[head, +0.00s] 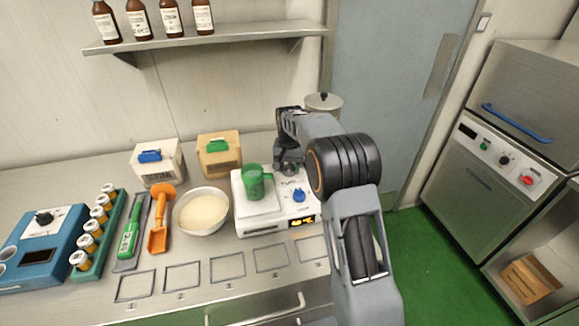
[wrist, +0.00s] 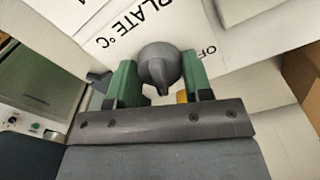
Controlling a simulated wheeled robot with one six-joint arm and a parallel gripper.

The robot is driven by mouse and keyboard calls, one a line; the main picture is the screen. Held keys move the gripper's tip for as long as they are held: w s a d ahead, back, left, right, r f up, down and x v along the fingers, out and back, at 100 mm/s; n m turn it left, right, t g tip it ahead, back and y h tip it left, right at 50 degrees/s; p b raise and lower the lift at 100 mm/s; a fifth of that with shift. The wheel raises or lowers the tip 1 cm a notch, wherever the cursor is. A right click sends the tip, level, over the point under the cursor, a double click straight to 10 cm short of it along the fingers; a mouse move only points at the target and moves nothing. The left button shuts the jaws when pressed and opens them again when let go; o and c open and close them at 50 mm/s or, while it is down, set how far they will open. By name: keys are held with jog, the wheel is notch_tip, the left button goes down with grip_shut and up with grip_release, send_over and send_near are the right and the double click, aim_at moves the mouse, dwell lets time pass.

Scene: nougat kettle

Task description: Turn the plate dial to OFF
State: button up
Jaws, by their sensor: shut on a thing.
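The plate dial (wrist: 158,66) is a dark grey knob on a white panel (wrist: 118,42) printed "PLATE °C" in the wrist view. Part of an "OFF" label shows to the dial's right, cut by a finger. My gripper (wrist: 160,82) has its green fingers on either side of the dial and is shut on it. The dial's ridge runs toward my gripper's palm; I cannot tell which mark it points at. In the head view my gripper (head: 288,168) is over the back of the white hotplate unit (head: 247,222), and the dial is not clear there.
A green beaker (head: 254,184) stands on the unit, left of a blue knob (head: 299,195) and lit display (head: 303,222). A bowl (head: 202,212), orange scoop (head: 158,238) and two boxes are to the left. A lidded pot (head: 323,106) stands behind my arm.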

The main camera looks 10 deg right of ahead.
jog(key=c, duration=0.3)
jog(key=n+p, duration=0.1)
jog(key=n, duration=0.4)
jog(key=shift+r+n, duration=0.1)
jog(key=shift+n, duration=0.2)
jog(key=n, duration=0.4)
jog(key=shift+p, duration=0.3)
jog(key=shift+n, duration=2.1)
jog(key=o, duration=0.9)
